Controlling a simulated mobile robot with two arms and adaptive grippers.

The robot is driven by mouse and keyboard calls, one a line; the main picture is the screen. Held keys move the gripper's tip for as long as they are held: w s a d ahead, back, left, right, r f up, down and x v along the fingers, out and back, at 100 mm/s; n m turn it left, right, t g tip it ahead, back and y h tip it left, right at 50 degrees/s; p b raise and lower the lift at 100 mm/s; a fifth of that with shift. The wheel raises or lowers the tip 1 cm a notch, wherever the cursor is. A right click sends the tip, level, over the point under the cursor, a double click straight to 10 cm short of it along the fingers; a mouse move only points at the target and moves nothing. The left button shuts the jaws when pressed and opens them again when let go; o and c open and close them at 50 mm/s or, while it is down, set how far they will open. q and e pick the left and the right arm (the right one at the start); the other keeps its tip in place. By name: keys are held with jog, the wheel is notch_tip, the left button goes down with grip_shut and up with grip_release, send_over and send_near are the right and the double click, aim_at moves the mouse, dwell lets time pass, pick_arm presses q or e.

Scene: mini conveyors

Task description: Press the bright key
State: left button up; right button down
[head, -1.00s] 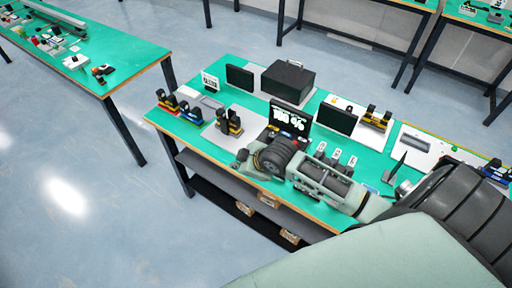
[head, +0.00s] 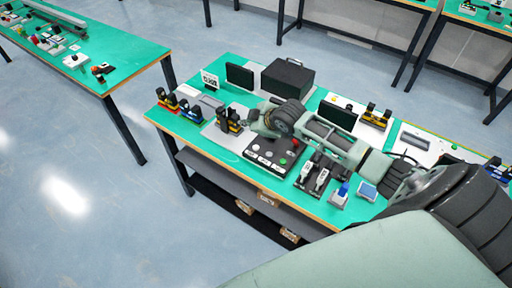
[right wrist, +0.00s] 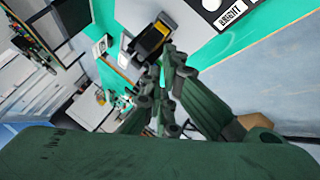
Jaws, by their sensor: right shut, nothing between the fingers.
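A black key panel (head: 273,156) lies on the green bench top, with a red button (head: 295,141), a green button (head: 283,161) and white-labelled keys along its front edge. In the right wrist view a white label reading BRIGHT (right wrist: 230,14) shows at the top, on the panel's edge. My right gripper (head: 243,122) is shut and empty, left of and behind the panel, close to a black and yellow device (head: 229,120). Its fingers (right wrist: 165,92) also show in the right wrist view, apart from the label. My left gripper is not in view.
A row of switches (head: 314,176) stands right of the panel, with a blue-topped part (head: 343,189) beyond it. A black box (head: 288,78) and dark screens (head: 337,117) stand behind my right arm. The bench's front edge is close to the panel.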

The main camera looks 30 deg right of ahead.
jog(key=b, duration=0.6)
send_over(256, 148)
jog(key=a, duration=0.2)
jog(key=f, duration=0.6)
jog(key=shift+w+d+f, duration=0.2)
jog(key=shift+w+f, duration=0.15)
jog(key=shift+w, duration=0.05)
jog(key=shift+f+b, duration=0.5)
jog(key=shift+f, duration=0.4)
jog(key=shift+f, duration=0.2)
jog(key=shift+f, duration=0.25)
jog(key=shift+f, duration=0.4)
jog(key=shift+r, duration=0.1)
jog(key=shift+r+p, duration=0.7)
jog(key=shift+p, duration=0.05)
